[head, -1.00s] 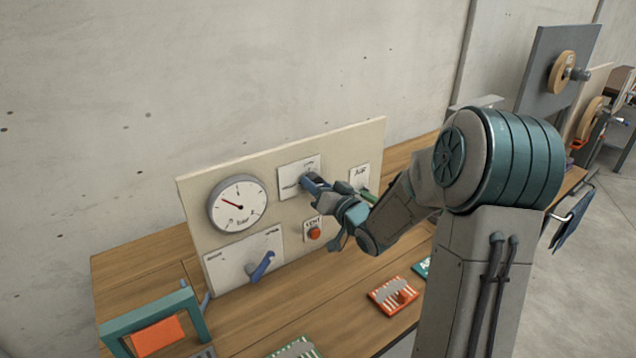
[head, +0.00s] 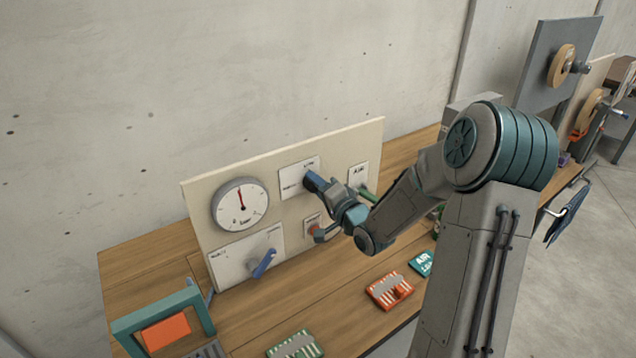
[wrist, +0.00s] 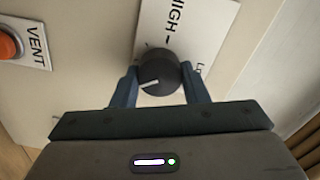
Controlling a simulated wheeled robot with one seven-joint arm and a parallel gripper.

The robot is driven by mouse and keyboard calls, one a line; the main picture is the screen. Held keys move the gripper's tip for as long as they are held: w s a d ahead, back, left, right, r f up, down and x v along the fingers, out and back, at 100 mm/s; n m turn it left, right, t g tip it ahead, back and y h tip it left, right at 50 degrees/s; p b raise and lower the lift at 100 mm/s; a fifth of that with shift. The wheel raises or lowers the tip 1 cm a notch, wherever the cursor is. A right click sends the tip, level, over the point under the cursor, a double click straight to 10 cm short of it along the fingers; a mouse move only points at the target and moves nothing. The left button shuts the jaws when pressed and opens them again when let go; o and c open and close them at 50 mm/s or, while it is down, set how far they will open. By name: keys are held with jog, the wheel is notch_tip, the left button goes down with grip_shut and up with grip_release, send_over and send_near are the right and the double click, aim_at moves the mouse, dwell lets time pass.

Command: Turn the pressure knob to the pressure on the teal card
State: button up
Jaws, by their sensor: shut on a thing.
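The black pressure knob (wrist: 160,75) sits on a white plate (wrist: 190,30) lettered HIGH, with a second word partly hidden. Its white pointer line shows in the wrist view. My gripper (wrist: 160,88) is shut on the knob, one finger on each side; in the head view my gripper (head: 312,182) covers the knob. The round gauge (head: 240,204) has a red needle pointing nearly straight up. The teal card (head: 424,262) lies on the bench at right, lettered AIR, with a lower line too small to read and partly cut off by my arm.
A red VENT button (wrist: 8,45) is beside the knob plate. A blue lever (head: 264,262) is on the lower panel, and a green handle (head: 368,194) is by the AIR plate. Orange (head: 390,291) and green (head: 295,345) cards lie on the bench, with a teal frame (head: 160,310) at left.

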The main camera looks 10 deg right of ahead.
jog(key=shift+m, duration=0.4)
jog(key=o, duration=1)
jog(key=shift+c, duration=0.2)
jog(key=shift+s, duration=0.1)
jog(key=b+v, duration=0.6)
jog(key=v, duration=0.7)
jog(key=shift+s, duration=0.25)
jog(key=shift+d, duration=0.1)
